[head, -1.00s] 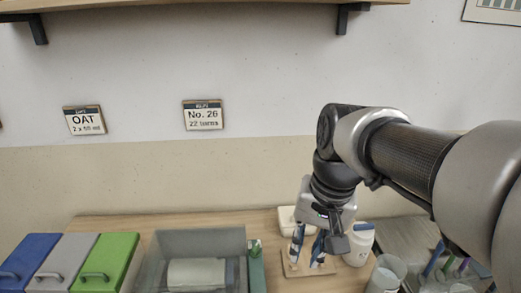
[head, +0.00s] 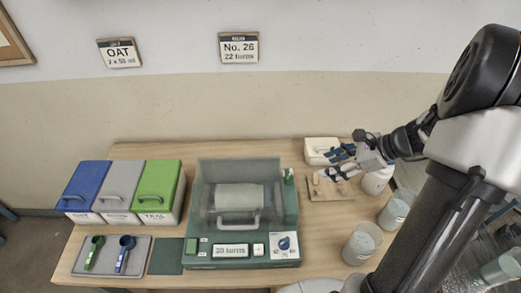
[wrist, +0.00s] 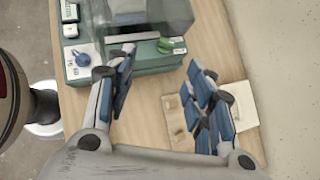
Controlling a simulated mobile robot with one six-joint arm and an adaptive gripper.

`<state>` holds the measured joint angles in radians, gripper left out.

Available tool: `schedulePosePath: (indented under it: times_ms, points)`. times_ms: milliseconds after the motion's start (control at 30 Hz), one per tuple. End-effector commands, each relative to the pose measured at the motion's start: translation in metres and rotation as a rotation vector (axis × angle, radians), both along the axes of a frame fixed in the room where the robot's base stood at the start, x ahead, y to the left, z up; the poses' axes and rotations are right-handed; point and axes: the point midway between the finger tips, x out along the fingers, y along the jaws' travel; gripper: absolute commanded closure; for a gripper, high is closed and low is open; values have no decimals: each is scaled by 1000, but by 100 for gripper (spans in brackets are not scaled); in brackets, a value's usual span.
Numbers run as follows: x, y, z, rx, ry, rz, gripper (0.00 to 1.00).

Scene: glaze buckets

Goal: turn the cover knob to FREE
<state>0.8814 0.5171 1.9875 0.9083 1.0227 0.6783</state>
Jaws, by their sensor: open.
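The green machine (head: 242,262) stands mid-table with a clear cover (head: 215,180) over a pale drum (head: 239,197). A green knob (head: 289,176) sits at its back right corner beside the cover; it also shows in the wrist view (wrist: 172,46). A blue dial (head: 285,243) is on a white plate at the front right, also in the wrist view (wrist: 82,60). Lettering at both is too small to read. My gripper (head: 334,163) is open and empty, right of the green knob and apart from it. Its fingers point toward the machine in the wrist view (wrist: 160,60).
A wooden board with pegs (head: 328,188) and a white box (head: 322,150) lie near my gripper. A white jar (head: 377,180) and clear beakers (head: 362,243) stand at right. Blue, grey and green lidded bins (head: 158,190) and a scoop tray (head: 110,262) are at left.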

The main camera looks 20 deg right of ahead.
Motion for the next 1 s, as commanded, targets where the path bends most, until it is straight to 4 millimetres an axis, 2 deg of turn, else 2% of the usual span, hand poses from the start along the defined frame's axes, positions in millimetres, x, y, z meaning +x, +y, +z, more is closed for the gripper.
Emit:
schedulePosePath:
  times_ms: [33, 100, 233, 367, 800, 1000]
  points:
    - [-4, -12, -3, 30, 9, -65, 52]
    - [-6, -21, -7, 55, 15, -121, 52]
    - [-3, -22, -15, 67, 18, -147, 52]
    - [6, -11, -30, 68, 20, -142, 52]
    - [54, 37, -98, 64, 19, -137, 52]
    - [72, 53, -121, 64, 18, -138, 52]
